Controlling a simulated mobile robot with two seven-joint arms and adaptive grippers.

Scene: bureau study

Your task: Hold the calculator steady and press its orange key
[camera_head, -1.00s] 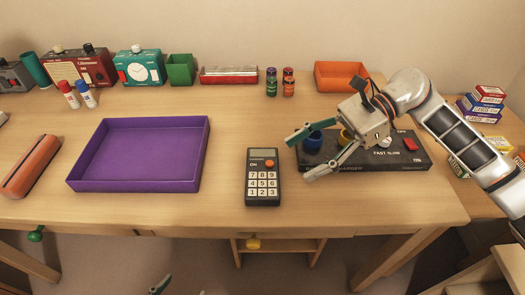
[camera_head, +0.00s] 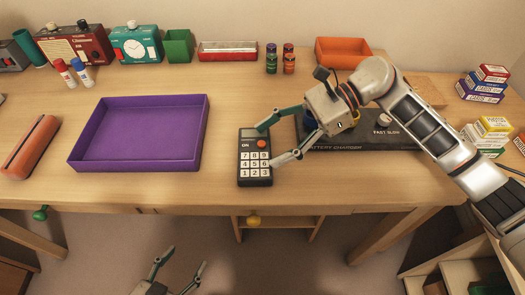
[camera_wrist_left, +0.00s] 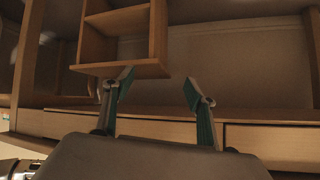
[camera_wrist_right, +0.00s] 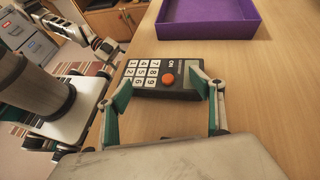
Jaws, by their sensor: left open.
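The black calculator (camera_head: 256,182) lies flat on the desk, with white number keys and one round orange key (camera_head: 262,144) near its top right. In the right wrist view the calculator (camera_wrist_right: 150,90) and its orange key (camera_wrist_right: 169,79) lie ahead, between the fingers. My right gripper (camera_head: 267,144) is open at the calculator's right side, fingertips at or over its right edge; I cannot tell if they touch. My left gripper (camera_head: 187,262) is open and empty, low in front of the desk. The left wrist view shows its open fingers (camera_wrist_left: 158,85) facing the desk's underside.
A purple tray (camera_head: 73,163) is left of the calculator. A black battery charger (camera_head: 320,148) lies under my right arm. An orange case (camera_head: 30,147) lies far left. Small boxes (camera_head: 484,85) are stacked at right. The desk's front edge separates my left gripper from the top.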

